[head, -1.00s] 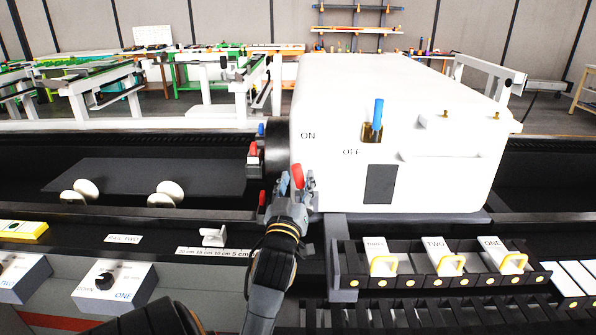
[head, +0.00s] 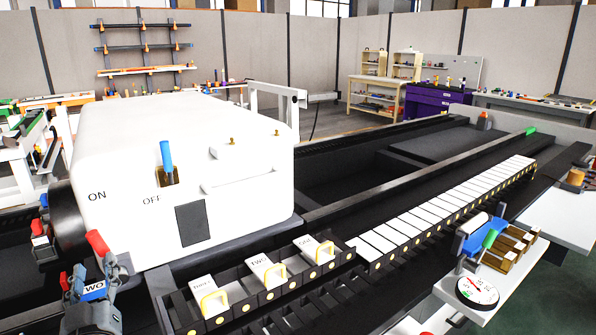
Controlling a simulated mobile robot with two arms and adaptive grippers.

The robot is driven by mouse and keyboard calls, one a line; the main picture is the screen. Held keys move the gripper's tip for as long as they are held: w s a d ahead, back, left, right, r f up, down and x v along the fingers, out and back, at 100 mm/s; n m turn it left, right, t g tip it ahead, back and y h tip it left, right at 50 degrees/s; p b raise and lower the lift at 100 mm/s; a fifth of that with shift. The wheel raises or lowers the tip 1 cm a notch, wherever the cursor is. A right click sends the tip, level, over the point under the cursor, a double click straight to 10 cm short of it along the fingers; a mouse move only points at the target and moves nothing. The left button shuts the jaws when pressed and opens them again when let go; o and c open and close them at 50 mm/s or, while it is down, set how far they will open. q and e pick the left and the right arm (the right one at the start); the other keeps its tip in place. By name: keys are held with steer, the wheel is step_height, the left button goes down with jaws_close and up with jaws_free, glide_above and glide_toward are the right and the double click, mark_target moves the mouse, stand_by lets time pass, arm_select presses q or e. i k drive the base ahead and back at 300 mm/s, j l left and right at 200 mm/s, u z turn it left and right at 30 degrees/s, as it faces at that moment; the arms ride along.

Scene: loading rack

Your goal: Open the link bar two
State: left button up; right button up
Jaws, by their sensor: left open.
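A white block marked TWO (head: 265,270) with a yellow handle sits in the black rack (head: 240,312) in front of the white machine. A block marked ONE (head: 312,248) stands to its right, and another labelled block (head: 208,295) to its left. My left gripper (head: 92,275) is open at the lower left, away from these blocks. A blue part marked TWO (head: 93,291) shows between its fingers, and a red lever (head: 97,243) rises just behind them. I cannot tell whether the fingers touch either. My right gripper is not in view.
The white machine (head: 130,150) carries a blue lever (head: 166,156) by the OFF mark. White plates (head: 430,212) line the rack to the right. A dial (head: 478,291) and tool holder stand at the lower right. Black rails run behind the rack.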

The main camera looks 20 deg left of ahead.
mark_target(265, 263)
steer(key=k+j, duration=0.2)
steer(key=k, duration=0.3)
steer(key=k+j, duration=0.2)
steer(key=k, duration=0.25)
